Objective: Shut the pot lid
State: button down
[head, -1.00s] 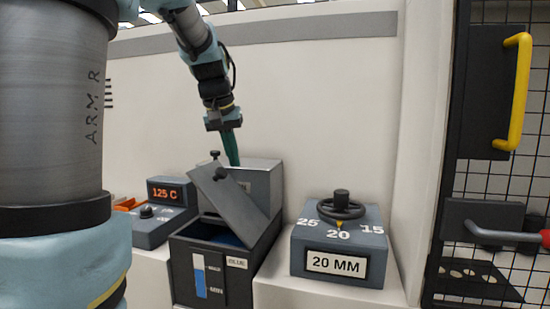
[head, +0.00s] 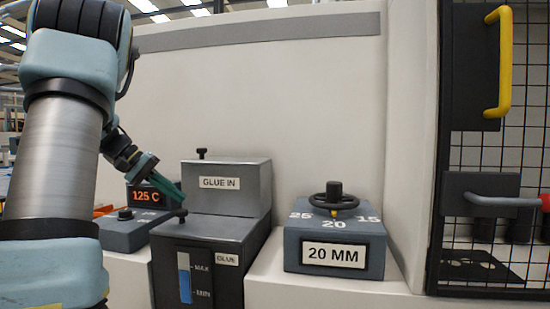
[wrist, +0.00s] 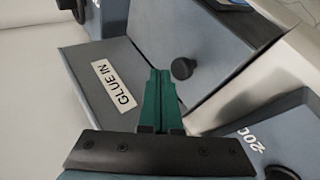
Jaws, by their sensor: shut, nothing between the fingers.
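The glue pot (head: 212,277) is a dark box with a blue level gauge. Its grey lid (head: 222,228) lies flat across the top, and the pot's inside is hidden. A black knob (head: 181,213) sits at the lid's left edge; in the wrist view the lid (wrist: 213,38) and its knob (wrist: 183,68) lie just beyond my fingers. My gripper (head: 178,191) is shut and empty, its green fingers pointing down just above and beside the knob. In the wrist view the tips of my gripper (wrist: 160,73) look close to the knob; I cannot tell whether they touch.
A grey GLUE IN box (head: 232,187) stands behind the lid, with a black knob (head: 202,153) on top. The 125 C control unit (head: 135,228) is at left. The 20 MM handwheel box (head: 335,245) is at right. A wire-mesh panel (head: 515,150) stands far right.

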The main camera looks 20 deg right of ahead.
jog(key=shift+w+a+f+b, duration=0.1)
jog(key=shift+a+f+b, duration=0.15)
jog(key=shift+f, duration=0.35)
jog(key=shift+w+a+f+b, duration=0.1)
jog(key=shift+f+b, duration=0.1)
jog(key=shift+f, duration=0.55)
